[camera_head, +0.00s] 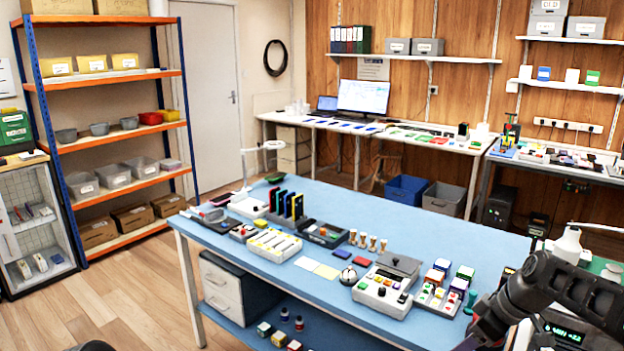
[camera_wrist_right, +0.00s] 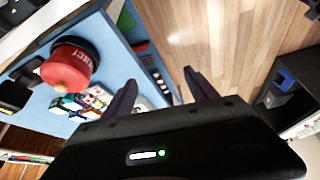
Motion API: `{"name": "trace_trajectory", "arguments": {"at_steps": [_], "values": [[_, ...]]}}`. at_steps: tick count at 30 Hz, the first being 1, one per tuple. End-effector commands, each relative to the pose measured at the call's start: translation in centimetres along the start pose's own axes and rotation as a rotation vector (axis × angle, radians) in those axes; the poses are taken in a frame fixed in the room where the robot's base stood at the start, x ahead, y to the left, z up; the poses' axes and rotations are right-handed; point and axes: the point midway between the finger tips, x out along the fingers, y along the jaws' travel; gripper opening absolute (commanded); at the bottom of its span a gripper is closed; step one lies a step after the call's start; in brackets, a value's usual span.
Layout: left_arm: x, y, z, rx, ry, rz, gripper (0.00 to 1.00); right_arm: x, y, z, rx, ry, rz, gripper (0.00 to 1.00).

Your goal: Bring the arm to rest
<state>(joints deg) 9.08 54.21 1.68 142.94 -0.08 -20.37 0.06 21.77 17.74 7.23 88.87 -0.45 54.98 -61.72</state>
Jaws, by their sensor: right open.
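My right arm (camera_head: 560,295) comes in from the lower right in the head view, over the right end of the blue table (camera_head: 420,215). Its fingertips are not clear there. In the right wrist view my right gripper (camera_wrist_right: 160,92) is open, with two dark fingers apart and nothing between them. Beyond the fingers are the table's edge and the wooden floor. My left gripper is not in view; only a dark rounded piece shows at the bottom left of the head view.
A red container marked REJECT (camera_wrist_right: 68,70) stands left of the fingers in the wrist view. The table holds a grey button box (camera_head: 383,290), coloured blocks (camera_head: 440,287) and a lamp (camera_head: 245,165). An orange shelf (camera_head: 110,140) stands left. Floor at left (camera_head: 140,290) is clear.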

Motion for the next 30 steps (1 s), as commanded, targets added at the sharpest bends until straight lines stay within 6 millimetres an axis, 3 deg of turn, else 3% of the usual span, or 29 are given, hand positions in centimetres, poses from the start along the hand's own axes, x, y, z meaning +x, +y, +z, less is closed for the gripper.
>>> {"name": "trace_trajectory", "arguments": {"at_steps": [4, 8, 13, 16, 20, 24, 27, 30], "values": [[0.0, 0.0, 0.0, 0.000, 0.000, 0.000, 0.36, 1.0, 1.0, -0.5, 0.116, 0.038, 0.063, 0.67], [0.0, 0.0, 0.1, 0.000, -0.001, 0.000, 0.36, 3.5, 1.3, -0.4, 0.253, 0.075, 0.107, 0.67], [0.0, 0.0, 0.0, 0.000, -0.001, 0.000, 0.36, 9.6, -0.5, 0.3, 0.464, 0.118, 0.129, 0.67], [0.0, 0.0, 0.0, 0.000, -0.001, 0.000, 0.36, 14.0, -3.1, 1.4, 0.596, 0.132, 0.120, 0.67], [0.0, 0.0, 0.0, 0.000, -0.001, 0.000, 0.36, 20.6, -9.3, 3.8, 0.780, 0.128, 0.084, 0.67], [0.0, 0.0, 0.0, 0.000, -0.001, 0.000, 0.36, 26.0, -18.4, 7.7, 0.940, 0.078, 0.028, 0.67], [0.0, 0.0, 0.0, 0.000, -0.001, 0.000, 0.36, 28.2, -25.1, 10.9, 1.004, 0.013, -0.018, 0.67], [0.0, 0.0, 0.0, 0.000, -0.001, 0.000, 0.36, 28.9, -31.1, 14.1, 1.016, -0.070, -0.064, 0.67]]}}
